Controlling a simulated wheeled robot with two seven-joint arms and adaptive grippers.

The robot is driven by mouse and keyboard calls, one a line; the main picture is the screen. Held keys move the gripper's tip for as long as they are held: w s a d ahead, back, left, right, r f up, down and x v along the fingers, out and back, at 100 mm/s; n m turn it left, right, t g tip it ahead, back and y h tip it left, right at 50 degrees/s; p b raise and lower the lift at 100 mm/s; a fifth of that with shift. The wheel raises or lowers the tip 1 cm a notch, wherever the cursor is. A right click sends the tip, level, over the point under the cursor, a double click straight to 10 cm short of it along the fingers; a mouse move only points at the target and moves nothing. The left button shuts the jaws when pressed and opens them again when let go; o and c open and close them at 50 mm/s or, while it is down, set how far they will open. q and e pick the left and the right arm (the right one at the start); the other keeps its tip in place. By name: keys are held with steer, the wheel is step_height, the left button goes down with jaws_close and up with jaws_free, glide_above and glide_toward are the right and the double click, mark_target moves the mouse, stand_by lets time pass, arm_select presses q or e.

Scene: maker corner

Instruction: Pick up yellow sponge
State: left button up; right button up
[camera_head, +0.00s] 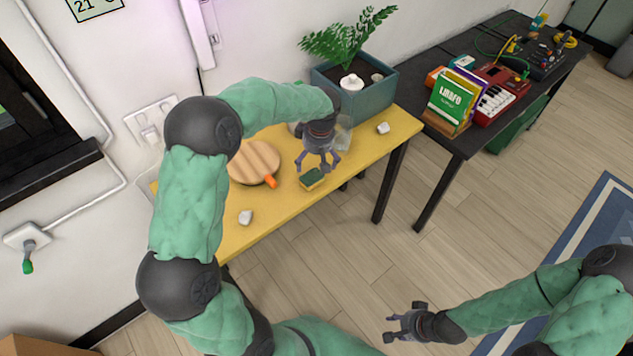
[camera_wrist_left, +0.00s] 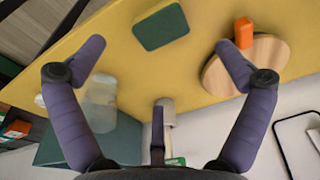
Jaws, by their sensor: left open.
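The yellow sponge (camera_head: 312,182) has a dark green top and lies flat on the yellow table, near its front edge. In the left wrist view the sponge (camera_wrist_left: 160,25) is at the top middle, green side showing. My left gripper (camera_head: 318,166) is open and empty just above and behind the sponge. In the left wrist view its spread fingers (camera_wrist_left: 160,47) have bare table between them, with the sponge beyond the tips. My right gripper (camera_head: 392,328) is empty over the floor at the lower right, its fingers apart.
A round wooden board (camera_head: 254,160) with an orange item (camera_head: 270,182) lies left of the sponge. A teal planter (camera_head: 368,104) and a clear cup (camera_head: 343,135) stand behind. White pieces (camera_head: 245,217) (camera_head: 383,128) lie on the yellow table (camera_head: 265,222). A dark desk (camera_head: 455,141) stands right.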

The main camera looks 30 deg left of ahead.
mark_target(312, 176)
arm_select(q)
steer(key=f, duration=0.2)
steer(key=f+b, duration=0.1)
steer(key=a+f, duration=0.1)
steer(key=f, duration=0.1)
steer(key=shift+w+f, duration=0.2)
steer(key=shift+f, duration=0.15)
steer(key=f, duration=0.1)
steer(key=f+b, duration=0.1)
steer(key=f, duration=0.1)
steer(key=f+b, duration=0.1)
steer(key=f, duration=0.1)
steer(key=shift+w+a, duration=0.1)
steer(key=shift+a, duration=0.2)
steer(key=shift+r, duration=0.1)
steer(key=c, duration=1)
steer(key=shift+c, duration=0.3)
steer(key=shift+r, duration=0.1)
